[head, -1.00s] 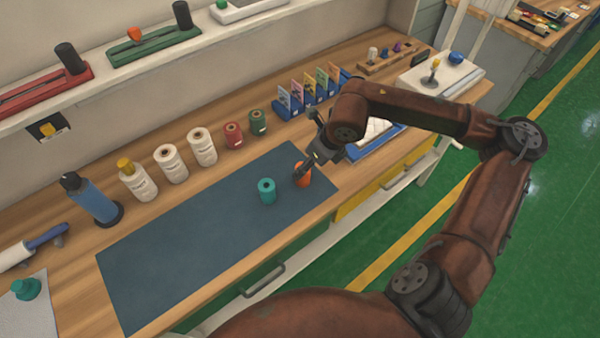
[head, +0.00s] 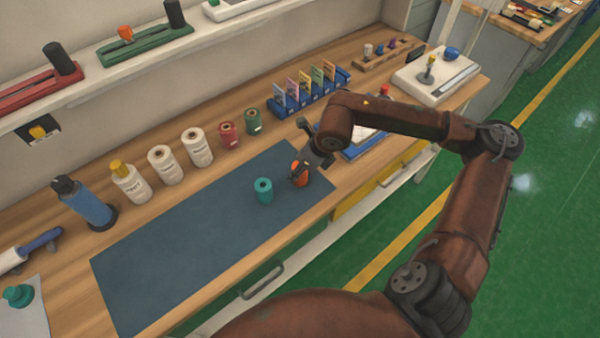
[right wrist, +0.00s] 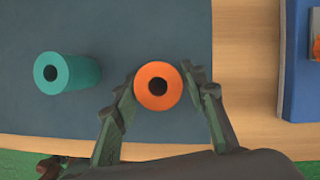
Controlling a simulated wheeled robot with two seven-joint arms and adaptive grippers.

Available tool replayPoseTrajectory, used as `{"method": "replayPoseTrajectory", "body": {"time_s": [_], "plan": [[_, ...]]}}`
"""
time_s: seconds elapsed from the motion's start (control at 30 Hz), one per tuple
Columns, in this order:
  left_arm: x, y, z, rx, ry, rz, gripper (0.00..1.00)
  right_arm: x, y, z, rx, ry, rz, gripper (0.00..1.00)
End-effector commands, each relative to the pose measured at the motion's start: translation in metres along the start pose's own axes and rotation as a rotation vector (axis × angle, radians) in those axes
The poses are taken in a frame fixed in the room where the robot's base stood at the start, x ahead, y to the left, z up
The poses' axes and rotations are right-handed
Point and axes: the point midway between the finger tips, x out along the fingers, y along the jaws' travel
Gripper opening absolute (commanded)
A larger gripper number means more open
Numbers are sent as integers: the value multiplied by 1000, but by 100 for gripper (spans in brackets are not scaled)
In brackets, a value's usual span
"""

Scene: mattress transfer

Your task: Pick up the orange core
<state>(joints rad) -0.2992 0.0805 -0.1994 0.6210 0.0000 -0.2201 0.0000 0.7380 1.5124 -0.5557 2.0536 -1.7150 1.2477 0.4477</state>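The orange core (head: 297,179) is a short hollow spool standing upright near the right end of the dark blue mat (head: 180,245). My right gripper (head: 299,167) reaches down over it. In the right wrist view the orange core (right wrist: 158,87) shows as a ring from above, between the two fingers of my right gripper (right wrist: 161,80). The fingers are apart, one on each side and very close to it; firm contact cannot be made out. A teal core (head: 264,190) stands to its left, also in the right wrist view (right wrist: 75,73). My left gripper is not in view.
Behind the mat stand white spools (head: 197,147), a red spool (head: 228,135) and a green spool (head: 253,121). A blue card rack (head: 308,100) is further right. A blue tray (head: 360,150) lies beside my right arm. The mat's left part is clear.

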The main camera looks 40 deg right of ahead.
Motion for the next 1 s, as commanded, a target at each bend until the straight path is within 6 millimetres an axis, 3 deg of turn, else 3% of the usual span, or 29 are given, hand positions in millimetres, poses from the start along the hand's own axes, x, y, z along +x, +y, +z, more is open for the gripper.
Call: {"method": "replayPoseTrajectory", "body": {"time_s": [0.4, 0.77, 1.0], "plan": [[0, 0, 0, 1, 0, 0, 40, 0, 0, 0, 0, 0, 0, 10], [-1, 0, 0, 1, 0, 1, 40, -5, 0, 2, 0, -2, 0, 9], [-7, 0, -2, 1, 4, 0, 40, -35, -1, 14, -2, -4, -2, 9]]}}
